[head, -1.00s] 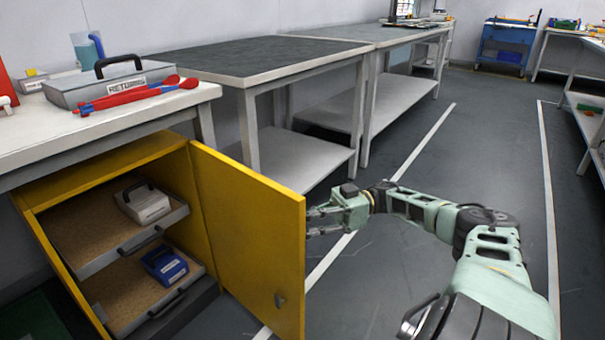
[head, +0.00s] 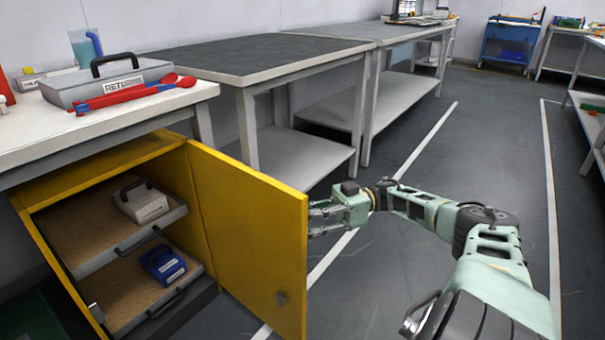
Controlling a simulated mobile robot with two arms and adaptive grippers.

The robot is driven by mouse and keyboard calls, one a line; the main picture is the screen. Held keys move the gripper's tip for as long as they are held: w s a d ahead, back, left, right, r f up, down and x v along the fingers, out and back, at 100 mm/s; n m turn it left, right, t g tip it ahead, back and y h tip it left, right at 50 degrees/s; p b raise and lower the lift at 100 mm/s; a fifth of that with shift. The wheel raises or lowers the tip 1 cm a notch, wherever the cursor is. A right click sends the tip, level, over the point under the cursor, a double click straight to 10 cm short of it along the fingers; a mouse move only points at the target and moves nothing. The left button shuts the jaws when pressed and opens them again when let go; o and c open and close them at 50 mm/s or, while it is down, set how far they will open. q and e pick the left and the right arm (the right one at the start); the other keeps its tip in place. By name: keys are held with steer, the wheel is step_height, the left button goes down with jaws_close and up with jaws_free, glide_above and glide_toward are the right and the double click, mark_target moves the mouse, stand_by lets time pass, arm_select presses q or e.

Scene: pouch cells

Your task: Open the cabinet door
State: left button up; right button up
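The yellow cabinet (head: 92,176) stands under the white bench at the left. My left gripper is not in view.
Inside the cabinet are two pull-out shelves with a grey case (head: 142,202) and a blue case (head: 163,263). A grey returns box (head: 105,83) and red tools (head: 135,94) lie on the bench (head: 60,125). Clear floor (head: 400,285) lies right of the door.

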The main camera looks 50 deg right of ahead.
steer(key=shift+r, duration=0.3)
steer(key=v, duration=0.7)
steer(key=shift+s+d+f, duration=0.25)
steer(key=shift+s+f, duration=0.1)
steer(key=shift+w, duration=0.1)
